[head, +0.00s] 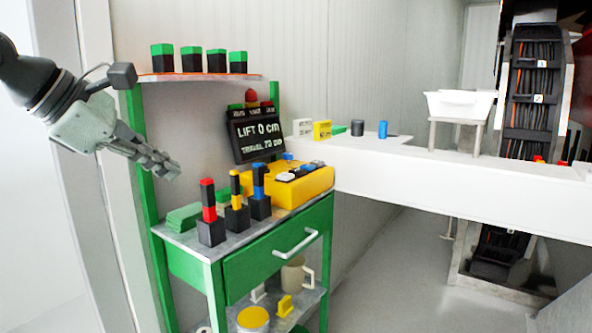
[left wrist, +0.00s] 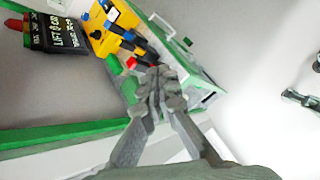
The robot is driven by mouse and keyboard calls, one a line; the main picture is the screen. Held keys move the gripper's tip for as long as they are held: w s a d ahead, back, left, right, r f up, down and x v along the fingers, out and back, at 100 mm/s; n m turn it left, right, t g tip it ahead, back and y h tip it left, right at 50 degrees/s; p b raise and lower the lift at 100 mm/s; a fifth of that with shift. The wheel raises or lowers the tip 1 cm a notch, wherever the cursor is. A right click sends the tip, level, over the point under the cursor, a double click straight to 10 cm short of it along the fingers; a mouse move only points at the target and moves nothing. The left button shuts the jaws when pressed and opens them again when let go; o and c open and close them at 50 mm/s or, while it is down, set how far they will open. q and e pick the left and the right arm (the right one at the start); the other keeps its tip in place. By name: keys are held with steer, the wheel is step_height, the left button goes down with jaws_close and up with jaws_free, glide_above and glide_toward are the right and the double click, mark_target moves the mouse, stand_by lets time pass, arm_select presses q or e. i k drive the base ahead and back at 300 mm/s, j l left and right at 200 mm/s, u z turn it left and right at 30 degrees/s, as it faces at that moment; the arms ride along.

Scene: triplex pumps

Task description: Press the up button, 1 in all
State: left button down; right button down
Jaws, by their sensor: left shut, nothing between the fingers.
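A yellow control box (head: 300,190) with several small buttons on top sits on the green cart's worktop. I cannot tell which button is the up button. The box also shows at the top of the left wrist view (left wrist: 112,28). A dark display (head: 258,133) behind it reads "LIFT 0 CM", with a smaller travel line below. My left gripper (head: 172,170) is shut and empty, in the air left of the box and above the worktop's left side. It touches nothing that I can see. Its shut fingers also show in the left wrist view (left wrist: 160,80).
Red, yellow and blue-topped black posts (head: 210,212) stand on the worktop in front of the box. A shelf (head: 200,77) with several green-topped blocks is above. A green upright (head: 145,180) stands near my left gripper. A white beam (head: 430,190) extends right.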

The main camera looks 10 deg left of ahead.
mark_target(286, 176)
steer(key=i+l, duration=0.2)
steer(key=i, duration=0.2)
steer(key=i+l, duration=0.15)
steer(key=i, duration=0.25)
steer(key=i+l, duration=0.2)
steer(key=i, duration=0.2)
